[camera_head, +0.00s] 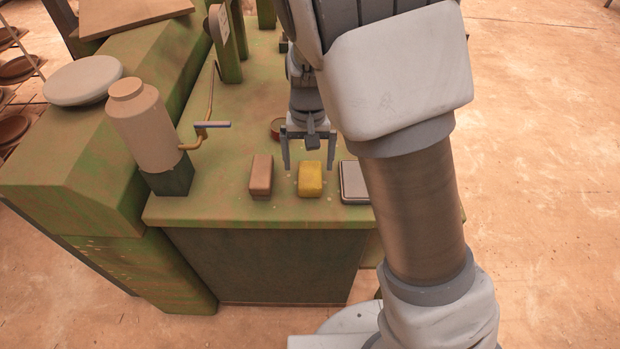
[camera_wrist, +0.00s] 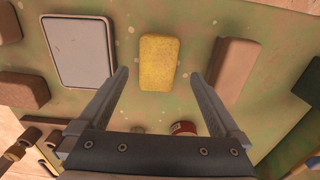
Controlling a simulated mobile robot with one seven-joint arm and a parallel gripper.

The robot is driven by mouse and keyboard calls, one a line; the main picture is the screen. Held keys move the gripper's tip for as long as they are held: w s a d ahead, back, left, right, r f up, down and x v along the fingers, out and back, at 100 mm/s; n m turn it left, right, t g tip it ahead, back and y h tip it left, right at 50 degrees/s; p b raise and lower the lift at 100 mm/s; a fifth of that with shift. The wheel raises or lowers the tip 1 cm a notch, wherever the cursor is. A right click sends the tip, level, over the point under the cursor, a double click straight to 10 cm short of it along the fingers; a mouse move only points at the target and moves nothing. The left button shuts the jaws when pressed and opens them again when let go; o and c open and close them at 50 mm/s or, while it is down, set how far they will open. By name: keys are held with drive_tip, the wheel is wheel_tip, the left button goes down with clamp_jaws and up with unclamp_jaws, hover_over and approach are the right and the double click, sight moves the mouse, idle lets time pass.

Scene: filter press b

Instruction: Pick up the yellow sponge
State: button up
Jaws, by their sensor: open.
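The yellow sponge (camera_head: 311,179) lies on the green machine top near its front edge, in the head view. It also shows in the wrist view (camera_wrist: 158,63), whole and uncovered, at upper middle. My gripper (camera_head: 309,167) is open and empty above and just behind the sponge in the head view. In the wrist view its two fingers (camera_wrist: 159,83) point toward the sponge, one to each side, with space between them and it. I cannot tell the exact height of the fingertips above the surface.
A brown block (camera_head: 261,176) lies left of the sponge, and a grey-topped tray (camera_head: 354,182) lies close on its right, partly behind my arm. A small red round tin (camera_head: 276,129) stands behind. A grey-brown canister (camera_head: 145,127) and a crank handle (camera_head: 205,129) stand further left.

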sight(310, 173)
drive_tip(key=f+b, duration=0.1)
drive_tip(key=f, duration=0.4)
drive_tip(key=shift+d+f+b, duration=0.1)
drive_tip(key=shift+d+b, duration=0.1)
drive_tip(key=shift+b, duration=0.1)
drive_tip(key=c, duration=1.4)
drive_tip(key=shift+o, duration=0.2)
drive_tip(key=shift+r, duration=0.55)
drive_tip(key=r, duration=0.1)
drive_tip(key=r+p, duration=0.1)
drive_tip(key=r, duration=0.1)
drive_tip(key=shift+w+r+p, duration=0.25)
drive_tip(key=shift+r+p, duration=0.05)
drive_tip(key=shift+r, duration=0.05)
drive_tip(key=w+r+p, duration=0.1)
drive_tip(key=w+r, duration=0.5)
drive_tip(key=w, duration=0.5)
drive_tip(key=shift+r+p, duration=0.15)
drive_tip(key=shift+p, duration=0.2)
drive_tip(key=shift+w+a, duration=0.1)
